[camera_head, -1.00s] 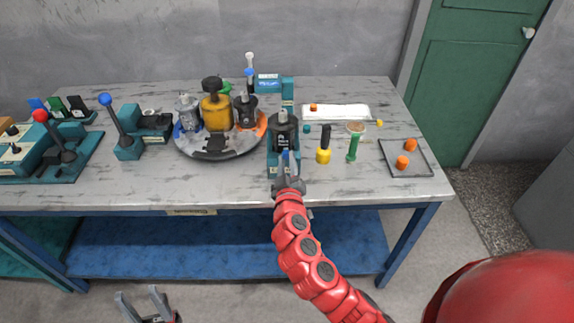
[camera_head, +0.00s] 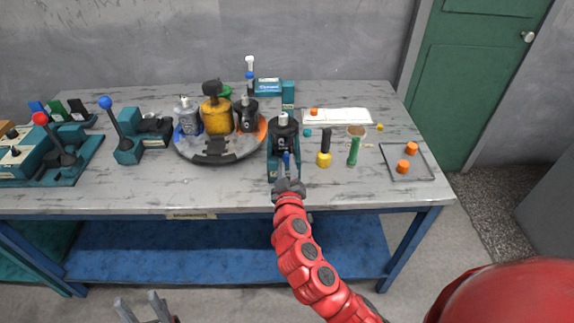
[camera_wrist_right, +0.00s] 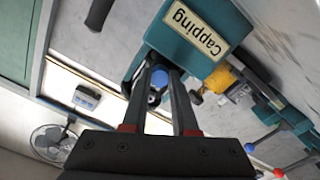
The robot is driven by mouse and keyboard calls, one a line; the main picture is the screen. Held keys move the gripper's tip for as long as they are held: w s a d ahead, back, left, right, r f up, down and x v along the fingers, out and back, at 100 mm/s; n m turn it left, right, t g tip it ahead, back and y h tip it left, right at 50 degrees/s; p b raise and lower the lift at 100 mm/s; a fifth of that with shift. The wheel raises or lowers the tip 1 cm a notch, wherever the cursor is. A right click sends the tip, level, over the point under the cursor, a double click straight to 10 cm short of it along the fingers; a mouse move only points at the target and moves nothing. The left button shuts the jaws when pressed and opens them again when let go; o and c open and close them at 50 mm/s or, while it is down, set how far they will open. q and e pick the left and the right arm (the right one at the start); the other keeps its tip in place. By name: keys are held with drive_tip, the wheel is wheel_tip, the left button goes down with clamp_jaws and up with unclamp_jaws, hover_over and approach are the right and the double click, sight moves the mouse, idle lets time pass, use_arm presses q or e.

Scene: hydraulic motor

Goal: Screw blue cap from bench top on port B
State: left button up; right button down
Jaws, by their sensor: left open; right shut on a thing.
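My right gripper (camera_head: 287,172) is at the front of the teal capping stand (camera_head: 271,168), shut on the small blue cap (camera_head: 286,157). In the right wrist view the blue cap (camera_wrist_right: 159,78) is between the fingertips (camera_wrist_right: 159,68), in front of the dark motor and below the "Capping" label (camera_wrist_right: 194,26). A dark motor with a silver top (camera_head: 284,130) stands upright in the stand. The cap is at or against the motor's front; I cannot tell how far it is on, and the port is hidden. My left gripper (camera_head: 140,303) is open and empty, low in front of the bench.
A round turntable (camera_head: 235,152) with several motors stands left of the stand. Yellow-black (camera_head: 324,150) and green (camera_head: 353,150) tools stand to its right. A tray (camera_head: 420,177) with orange caps is at the right end. The front-left bench top is clear.

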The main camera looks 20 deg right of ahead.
drive_tip(key=shift+b, duration=0.3)
drive_tip(key=shift+w+d, duration=0.15)
drive_tip(key=shift+w, duration=0.15)
idle(0.5)
drive_tip(key=shift+b, duration=0.3)
drive_tip(key=shift+f+b, duration=0.15)
drive_tip(key=shift+b, duration=0.2)
drive_tip(key=m+b, duration=0.4)
drive_tip(key=shift+w+b, duration=0.1)
drive_tip(key=shift+b, duration=0.25)
drive_tip(key=shift+m+b, duration=0.7)
drive_tip(key=shift+b, duration=0.1)
